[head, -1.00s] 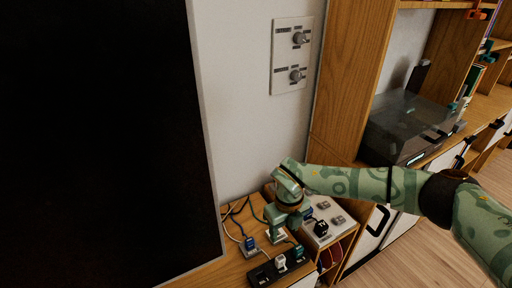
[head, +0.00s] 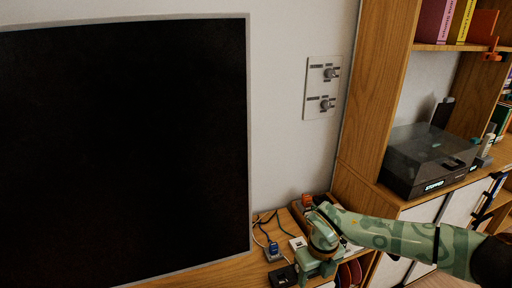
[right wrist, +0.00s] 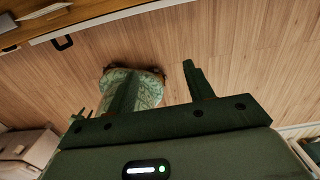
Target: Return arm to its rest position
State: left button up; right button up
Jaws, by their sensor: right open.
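My right arm (head: 400,238), green with a leaf-like pattern, comes in from the right in the head view. Its gripper (head: 318,268) is over the low wooden desk top (head: 215,272), by the cables and plugs, at the bottom edge of the picture. In the right wrist view the gripper (right wrist: 160,85) has its two dark green fingers apart, with nothing held between them. Wooden floor (right wrist: 230,45) shows beyond the fingers. My left gripper is in neither view.
A large black screen (head: 120,150) fills the left. A blue plug (head: 273,249) and a black power strip (head: 284,276) lie left of the gripper. A wall panel with two knobs (head: 323,88) is above. A shelf with a dark-lidded box (head: 430,160) stands right.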

jog(key=w+a+r+m+t+y, duration=0.3)
jog(key=w+a+m+t+y, duration=0.1)
jog(key=w+a+m+y, duration=0.15)
jog(key=w+a+r+m+t+y, duration=0.4)
jog(key=w+a+m+y, duration=0.1)
jog(key=w+y, duration=0.15)
jog(key=d+f+m+t+h+p, duration=0.1)
jog(key=d+f+m+t+h, duration=0.35)
jog(key=d+f+m, duration=0.6)
jog(key=s+d+f+m+g+h, duration=0.2)
jog(key=s+d+f+m+h, duration=0.15)
jog(key=s+f, duration=0.4)
jog(key=s+d+f+m+g+h, duration=0.15)
jog(key=s+d+f+m, duration=0.3)
jog(key=f, duration=0.65)
jog(key=s+d+f+m+g+h, duration=0.15)
jog(key=s+f, duration=0.25)
jog(key=s, duration=0.5)
jog(key=s+d+f+m+g+p, duration=0.1)
jog(key=s+f+m+g, duration=0.1)
jog(key=s+f, duration=0.5)
jog(key=s+d+f+m+g+h, duration=0.1)
jog(key=s+f+m+g, duration=0.1)
jog(key=s, duration=1)
jog(key=s+a+f+m+g, duration=0.1)
jog(key=s+g, duration=0.3)
jog(key=s, duration=2.1)
jog(key=shift+s+f+m, duration=0.25)
jog(key=shift+s+m, duration=0.1)
jog(key=shift+m, duration=0.1)
